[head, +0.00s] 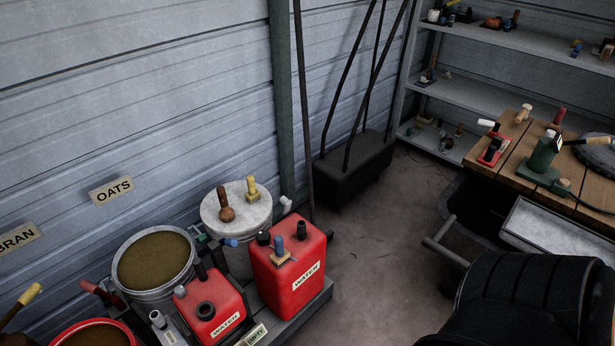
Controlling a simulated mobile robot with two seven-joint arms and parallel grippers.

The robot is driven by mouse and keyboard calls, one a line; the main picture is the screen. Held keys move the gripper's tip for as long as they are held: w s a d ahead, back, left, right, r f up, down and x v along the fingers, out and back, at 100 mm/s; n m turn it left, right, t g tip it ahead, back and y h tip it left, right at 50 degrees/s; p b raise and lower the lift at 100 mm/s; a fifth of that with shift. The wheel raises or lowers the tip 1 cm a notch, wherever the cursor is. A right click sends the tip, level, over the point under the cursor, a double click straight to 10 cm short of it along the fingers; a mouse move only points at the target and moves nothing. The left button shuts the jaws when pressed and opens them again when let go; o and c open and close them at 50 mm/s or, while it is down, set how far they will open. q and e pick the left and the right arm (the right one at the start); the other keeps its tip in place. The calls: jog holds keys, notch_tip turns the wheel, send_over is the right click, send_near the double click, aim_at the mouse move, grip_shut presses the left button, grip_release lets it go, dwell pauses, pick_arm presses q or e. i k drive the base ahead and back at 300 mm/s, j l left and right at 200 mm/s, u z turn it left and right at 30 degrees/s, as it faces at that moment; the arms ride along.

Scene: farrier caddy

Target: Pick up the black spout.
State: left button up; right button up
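A small red water can (228,304) stands at the bottom of the head view, with a dark round opening on top. I cannot tell for sure which black piece is the task's spout. Neither of my grippers is in view.
A blue-topped tool (279,248) stands on the larger can. A lidded bucket (236,207) is behind it; a bucket of brown feed (192,277) is left. A wooden bench (510,148) with tools stands right. The middle floor (375,250) is clear.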

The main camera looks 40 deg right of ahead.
aim_at(301, 232)
jog(key=i+l, duration=0.1)
jog(key=l, duration=0.35)
jog(key=i+l, duration=0.1)
jog(key=l, duration=0.4)
jog(key=i+l, duration=0.1)
jog(key=l, duration=0.2)
jog(key=i+l, duration=0.15)
jog(key=l, duration=0.15)
jog(key=i+l, duration=0.1)
jog(key=l, duration=0.2)
jog(key=i+l, duration=0.3)
jog(key=i, duration=0.05)
